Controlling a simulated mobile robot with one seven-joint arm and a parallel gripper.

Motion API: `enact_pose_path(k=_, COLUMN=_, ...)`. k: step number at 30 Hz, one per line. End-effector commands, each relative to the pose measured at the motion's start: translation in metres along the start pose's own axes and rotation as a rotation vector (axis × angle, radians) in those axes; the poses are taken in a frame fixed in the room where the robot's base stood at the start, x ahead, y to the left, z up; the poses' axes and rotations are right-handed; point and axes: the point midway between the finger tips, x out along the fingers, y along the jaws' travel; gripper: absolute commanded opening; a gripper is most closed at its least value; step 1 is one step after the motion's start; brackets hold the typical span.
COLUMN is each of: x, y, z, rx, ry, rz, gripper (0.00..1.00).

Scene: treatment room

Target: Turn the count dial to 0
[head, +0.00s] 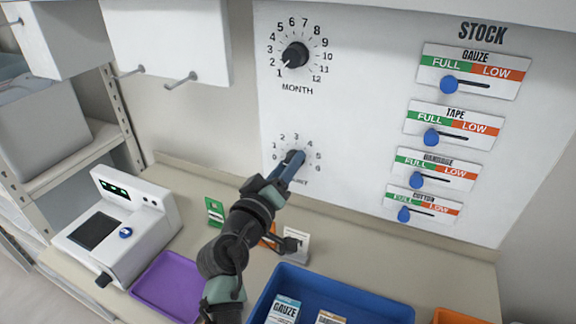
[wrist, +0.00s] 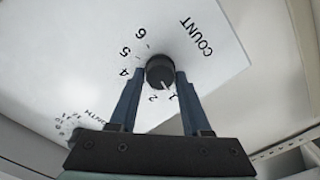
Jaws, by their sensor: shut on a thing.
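The count dial is a small black knob (head: 290,155) low on the white wall panel, under the month dial. Its scale runs from 0 to 6 in the head view. In the wrist view the knob (wrist: 159,69) sits between the two blue fingers of my gripper (wrist: 161,82). My gripper (head: 295,163) is shut on the knob, one finger on each side. The knob's white mark points near the 1, between 1 and 2. The fingers hide the 0 and the 3 in the wrist view. The gripper covers most of the knob in the head view.
The month dial (head: 295,55) is above. Stock sliders, such as the gauze slider (head: 449,84), line the panel's right. Below are a blue tray (head: 370,304) with boxes, a purple tray (head: 168,285) and a white device (head: 150,215) on the counter.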

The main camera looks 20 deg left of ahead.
Motion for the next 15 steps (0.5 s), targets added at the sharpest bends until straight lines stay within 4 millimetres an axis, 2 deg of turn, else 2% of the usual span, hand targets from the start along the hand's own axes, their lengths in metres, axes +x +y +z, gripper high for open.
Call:
enact_pose_path(k=6, x=0.0001, y=-0.0006, z=0.0005, rx=-0.196, ry=-0.002, rz=-0.001, gripper=0.0)
enact_pose_path(k=15, x=0.0, y=-0.0018, z=0.0008, rx=-0.39, ry=-0.002, rz=-0.002, gripper=0.0)
